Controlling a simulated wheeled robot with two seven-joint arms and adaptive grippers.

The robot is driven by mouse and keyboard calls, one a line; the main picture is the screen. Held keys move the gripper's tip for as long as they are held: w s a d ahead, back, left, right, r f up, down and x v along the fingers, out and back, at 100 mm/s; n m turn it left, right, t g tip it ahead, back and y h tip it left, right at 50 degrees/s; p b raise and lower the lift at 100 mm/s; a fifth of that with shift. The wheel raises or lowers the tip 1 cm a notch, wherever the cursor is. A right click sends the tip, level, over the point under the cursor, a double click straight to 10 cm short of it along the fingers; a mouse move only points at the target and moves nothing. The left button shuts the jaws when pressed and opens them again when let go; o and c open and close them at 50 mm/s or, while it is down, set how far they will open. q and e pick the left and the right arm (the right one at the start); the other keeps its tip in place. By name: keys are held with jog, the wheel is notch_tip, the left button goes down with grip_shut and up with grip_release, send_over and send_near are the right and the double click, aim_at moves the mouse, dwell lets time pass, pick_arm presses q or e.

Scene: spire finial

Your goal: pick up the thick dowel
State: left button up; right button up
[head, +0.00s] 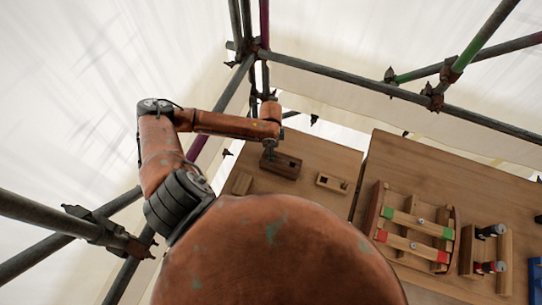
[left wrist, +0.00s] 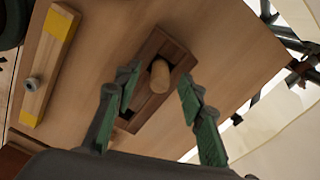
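The thick dowel (left wrist: 159,77) is a pale wooden cylinder standing in a dark brown wooden block (left wrist: 150,103) in the left wrist view. The same block (head: 284,166) lies on the wooden table in the head view, where I cannot make out the dowel. My left gripper (left wrist: 158,80) is open, with its green-padded fingers on either side of the dowel and a visible gap at each side. In the head view the left gripper (head: 269,153) points down at the block's left end. My right gripper is not in view.
A light block with holes (head: 332,183) lies right of the dark block. A yellow-ended bar with a bolt (left wrist: 45,65) lies left in the wrist view. A rack with green and red bars (head: 415,232) and a tool holder (head: 487,250) stand on the right. Scaffold tubes (head: 340,75) surround the table.

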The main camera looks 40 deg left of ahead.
pick_arm(q)
notch_tip(320, 180, down, 2)
jog(key=c, duration=1)
